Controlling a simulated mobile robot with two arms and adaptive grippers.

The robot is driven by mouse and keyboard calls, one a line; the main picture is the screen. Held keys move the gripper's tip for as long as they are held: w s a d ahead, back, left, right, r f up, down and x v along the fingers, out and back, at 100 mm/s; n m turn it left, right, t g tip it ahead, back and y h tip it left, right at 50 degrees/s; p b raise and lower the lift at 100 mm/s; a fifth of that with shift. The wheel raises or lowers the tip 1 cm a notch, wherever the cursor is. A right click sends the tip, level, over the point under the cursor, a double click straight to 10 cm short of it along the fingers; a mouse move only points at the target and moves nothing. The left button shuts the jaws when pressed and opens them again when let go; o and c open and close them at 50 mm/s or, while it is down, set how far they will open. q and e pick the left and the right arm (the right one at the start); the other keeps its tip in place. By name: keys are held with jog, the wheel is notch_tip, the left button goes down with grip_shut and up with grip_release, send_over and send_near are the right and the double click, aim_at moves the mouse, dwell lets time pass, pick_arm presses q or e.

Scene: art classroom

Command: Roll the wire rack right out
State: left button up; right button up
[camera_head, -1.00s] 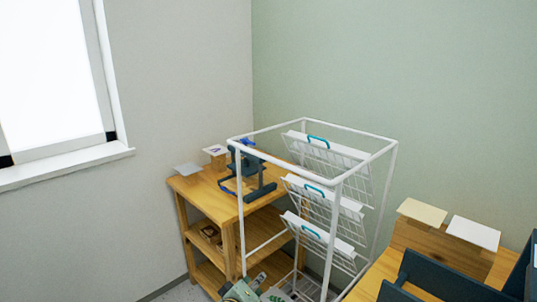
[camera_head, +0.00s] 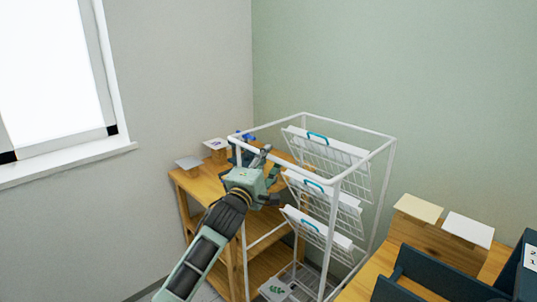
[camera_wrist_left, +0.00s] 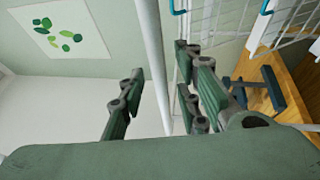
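The wire rack (camera_head: 365,139) is a tall white frame with three tilted wire baskets, each with a teal handle. It stands upright by the green wall, between a wooden shelf unit and a wooden bench. My left gripper (camera_head: 270,163) is at the upper part of the rack's front left post and hides part of it. In the left wrist view a white post (camera_wrist_left: 152,40) shows between the spread fingers of my left gripper (camera_wrist_left: 157,88), with gaps on both sides. My right gripper is out of view.
The wooden shelf unit (camera_head: 190,188) stands close on the rack's left, with a dark blue tool partly hidden behind my gripper. The bench (camera_head: 372,282) with dark blue trays (camera_head: 425,268) is close on the right. A leaf-marked white panel (camera_head: 274,289) sits low on the rack.

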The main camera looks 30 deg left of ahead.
pick_arm(q)
jog(key=shift+w+r, duration=0.15)
jog(key=shift+w, duration=0.6)
jog(key=shift+c, duration=0.5)
grip_shut()
